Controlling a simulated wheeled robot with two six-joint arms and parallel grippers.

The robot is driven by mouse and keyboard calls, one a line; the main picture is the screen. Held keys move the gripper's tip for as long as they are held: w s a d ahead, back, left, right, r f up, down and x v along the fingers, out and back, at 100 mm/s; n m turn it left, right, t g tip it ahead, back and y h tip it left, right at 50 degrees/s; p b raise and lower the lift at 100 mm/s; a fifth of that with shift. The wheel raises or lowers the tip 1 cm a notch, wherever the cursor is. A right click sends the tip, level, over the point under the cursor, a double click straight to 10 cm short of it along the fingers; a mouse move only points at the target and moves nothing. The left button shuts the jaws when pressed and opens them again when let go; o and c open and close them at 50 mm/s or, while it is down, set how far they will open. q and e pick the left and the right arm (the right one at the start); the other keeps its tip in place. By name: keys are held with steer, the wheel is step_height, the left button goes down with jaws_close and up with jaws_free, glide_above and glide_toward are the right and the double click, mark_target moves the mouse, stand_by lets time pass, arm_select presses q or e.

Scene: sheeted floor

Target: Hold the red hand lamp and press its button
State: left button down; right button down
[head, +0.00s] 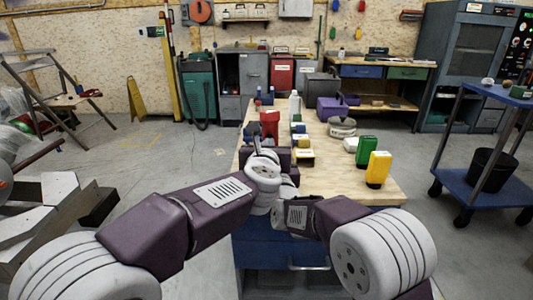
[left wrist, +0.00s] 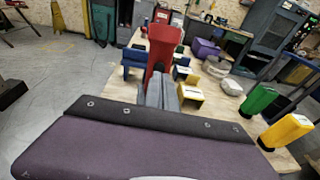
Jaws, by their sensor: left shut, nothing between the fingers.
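The red hand lamp (head: 269,123) stands upright on the wooden workbench, just beyond my left gripper. It also shows in the left wrist view (left wrist: 163,42), straight ahead of the fingertips. My left gripper (head: 257,143) is shut and empty; its grey fingers (left wrist: 161,92) point at the lamp and overlap its lower part in the left wrist view. I cannot tell whether they touch it. The lamp's button cannot be made out. My right arm reaches in from the right, but its gripper is hidden behind my left wrist.
The workbench (head: 340,185) also carries a green lamp (head: 366,151), a yellow lamp (head: 378,169), yellow blocks (head: 304,154), a purple case (head: 332,108) and several small items. A blue trolley (head: 480,172) stands at right.

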steer(key=shift+f, duration=0.1)
arm_select(q)
steer(key=v, duration=1)
steer(key=shift+s+r, duration=0.15)
steer(key=shift+s, duration=0.15)
arm_select(e)
steer(key=c, duration=0.7)
jaws_free()
